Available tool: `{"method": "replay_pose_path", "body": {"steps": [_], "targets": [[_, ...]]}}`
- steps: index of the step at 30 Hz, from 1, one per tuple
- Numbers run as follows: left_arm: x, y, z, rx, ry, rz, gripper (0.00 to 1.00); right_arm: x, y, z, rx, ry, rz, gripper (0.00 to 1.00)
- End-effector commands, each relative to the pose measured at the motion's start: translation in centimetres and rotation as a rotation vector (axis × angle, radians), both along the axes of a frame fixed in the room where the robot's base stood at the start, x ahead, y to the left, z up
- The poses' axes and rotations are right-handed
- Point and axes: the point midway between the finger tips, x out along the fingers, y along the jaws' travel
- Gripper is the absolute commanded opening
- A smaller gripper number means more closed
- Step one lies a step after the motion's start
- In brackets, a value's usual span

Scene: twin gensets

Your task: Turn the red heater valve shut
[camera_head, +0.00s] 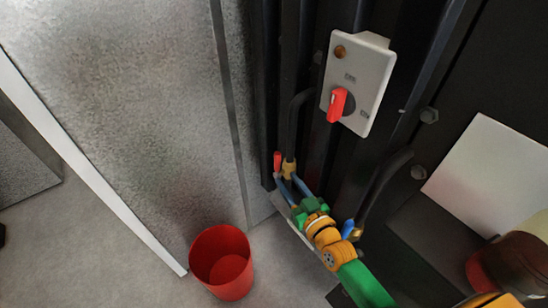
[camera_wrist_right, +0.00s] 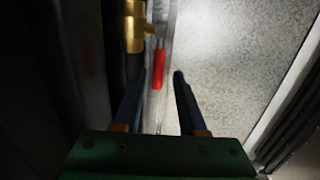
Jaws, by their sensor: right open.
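The red heater valve handle (camera_head: 277,162) is a short lever on a brass valve body (camera_head: 289,167), low on the dark genset. In the right wrist view the red handle (camera_wrist_right: 158,69) hangs lengthwise below the brass body (camera_wrist_right: 134,26). My right gripper (camera_head: 286,179) reaches in from the lower right, with a green body and two blue fingers. It is open. In the wrist view its fingertips (camera_wrist_right: 159,76) stand either side of the handle's lower end, the left one closer. I cannot tell whether either touches. My left gripper is not in view.
A grey control box (camera_head: 362,75) with a red rotary switch (camera_head: 338,104) is above. Black hoses run beside the valve. A blue lever (camera_head: 348,228) is near my right wrist. A red bucket (camera_head: 221,265) stands on the floor by the grey metal panel (camera_head: 130,100).

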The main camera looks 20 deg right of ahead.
Motion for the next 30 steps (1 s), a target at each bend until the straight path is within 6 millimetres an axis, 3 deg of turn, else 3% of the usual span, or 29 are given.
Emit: {"method": "replay_pose_path", "body": {"steps": [4,15,26,27,30], "targets": [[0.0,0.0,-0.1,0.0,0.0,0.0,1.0,0.9,0.0,2.2,0.014,-0.069,-0.004,0.41],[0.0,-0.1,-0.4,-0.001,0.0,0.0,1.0,6.5,0.8,2.0,0.013,-0.066,-0.004,0.41],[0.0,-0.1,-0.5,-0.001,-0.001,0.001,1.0,7.4,1.0,2.0,0.013,-0.063,-0.003,0.41],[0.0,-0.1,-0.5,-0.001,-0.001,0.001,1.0,7.4,1.0,2.0,0.013,-0.063,-0.003,0.38],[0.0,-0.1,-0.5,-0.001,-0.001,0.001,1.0,7.4,1.0,2.0,0.013,-0.063,-0.003,0.11]]}}
